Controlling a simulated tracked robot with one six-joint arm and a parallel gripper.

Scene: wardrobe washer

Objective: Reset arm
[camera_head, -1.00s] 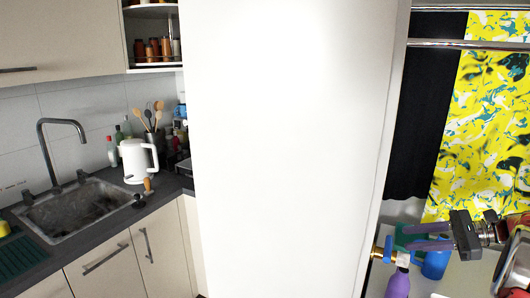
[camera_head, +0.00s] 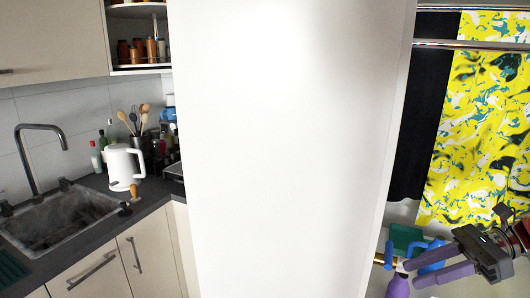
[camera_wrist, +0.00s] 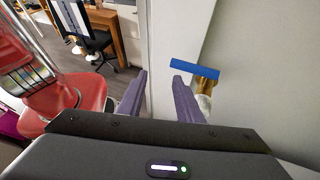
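My gripper (camera_head: 410,273) is at the lower right in the head view. Its two purple fingers point left and stand apart with nothing seen between them. In the wrist view my gripper (camera_wrist: 158,80) also shows open and empty. Past the fingertips is a brass valve (camera_wrist: 206,84) with a blue handle (camera_wrist: 195,69), near the white wall. The fingers appear apart from it. In the head view the blue handle (camera_head: 389,254) stands left of the fingertips.
A white panel (camera_head: 285,150) fills the middle. A yellow patterned curtain (camera_head: 480,130) hangs behind. A red chair (camera_wrist: 70,90) stands left in the wrist view.

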